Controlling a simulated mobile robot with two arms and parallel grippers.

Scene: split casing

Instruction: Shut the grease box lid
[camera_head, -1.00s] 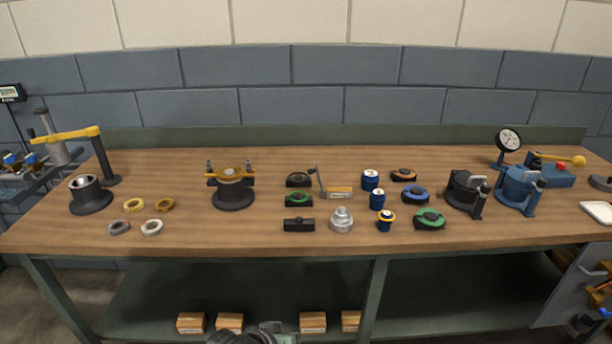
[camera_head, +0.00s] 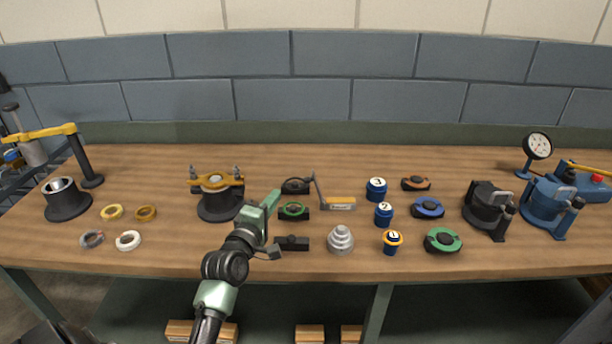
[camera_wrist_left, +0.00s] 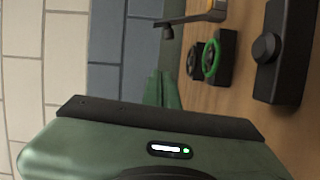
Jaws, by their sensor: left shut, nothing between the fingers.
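The grease box appears to be the small orange box with a white label (camera_head: 341,203) near the middle of the bench. Its grey lid (camera_head: 319,190) stands up, open, at the box's left end. In the left wrist view the box (camera_wrist_left: 216,8) is at the top edge, partly cut off, with the raised lid (camera_wrist_left: 187,19) pointing away from the bench. My left gripper (camera_head: 272,202) is shut and empty, left of the box and lid, above the bench. Its closed fingers also show in the left wrist view (camera_wrist_left: 164,90). My right gripper is not in view.
A green-ringed block (camera_head: 293,211), a dark ringed block (camera_head: 295,186) and a black block (camera_head: 292,243) lie near my left gripper. A stepped silver piece (camera_head: 341,240) stands in front of the box. Blue canisters (camera_head: 376,189) stand to its right. A clamp fixture (camera_head: 217,200) is left.

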